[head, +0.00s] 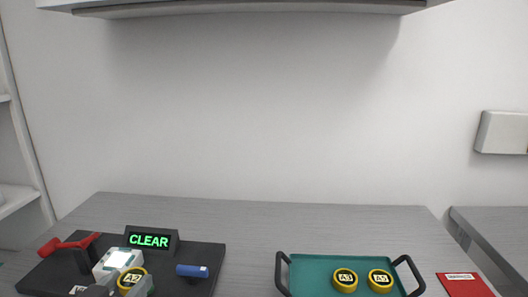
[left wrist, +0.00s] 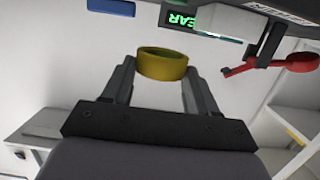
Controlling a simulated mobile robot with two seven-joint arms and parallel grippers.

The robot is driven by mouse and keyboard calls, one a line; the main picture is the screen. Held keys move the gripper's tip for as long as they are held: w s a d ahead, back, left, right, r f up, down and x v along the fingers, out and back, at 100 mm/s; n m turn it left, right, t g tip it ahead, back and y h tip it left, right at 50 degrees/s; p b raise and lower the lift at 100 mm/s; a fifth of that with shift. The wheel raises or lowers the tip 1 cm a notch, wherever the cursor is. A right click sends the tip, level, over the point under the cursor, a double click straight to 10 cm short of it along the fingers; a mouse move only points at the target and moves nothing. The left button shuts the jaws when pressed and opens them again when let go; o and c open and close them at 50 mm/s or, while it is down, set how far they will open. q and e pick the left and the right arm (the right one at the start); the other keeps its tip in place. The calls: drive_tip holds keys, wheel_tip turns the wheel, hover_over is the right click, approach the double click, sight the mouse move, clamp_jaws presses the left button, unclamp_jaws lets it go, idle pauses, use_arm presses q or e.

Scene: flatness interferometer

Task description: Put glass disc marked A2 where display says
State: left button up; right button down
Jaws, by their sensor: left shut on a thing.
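The glass disc A2 (head: 131,276), in a yellow ring, is held at the front of the black instrument base. It also shows in the left wrist view (left wrist: 162,66), between the two fingers. My left gripper (head: 128,287) is shut on the ring's sides; in the left wrist view its fingers (left wrist: 162,76) flank the ring. The display (head: 149,240) reads CLEAR in green, and part of it shows in the left wrist view (left wrist: 183,19). My right gripper is not in view.
The black base (head: 210,256) carries a white block (head: 118,260), a red lever (head: 70,243) and a blue handle (head: 192,271). A teal tray (head: 310,268) holds two yellow-ringed discs (head: 345,280) (head: 380,280). A red mat (head: 465,287) lies at the right. The table between base and tray is clear.

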use_arm(q)
drive_tip(key=s+d+f+n+y, duration=0.1)
drive_tip(key=s+d+f, duration=0.2)
drive_tip(key=s+d, duration=0.1)
drive_tip(key=shift+s, duration=0.7)
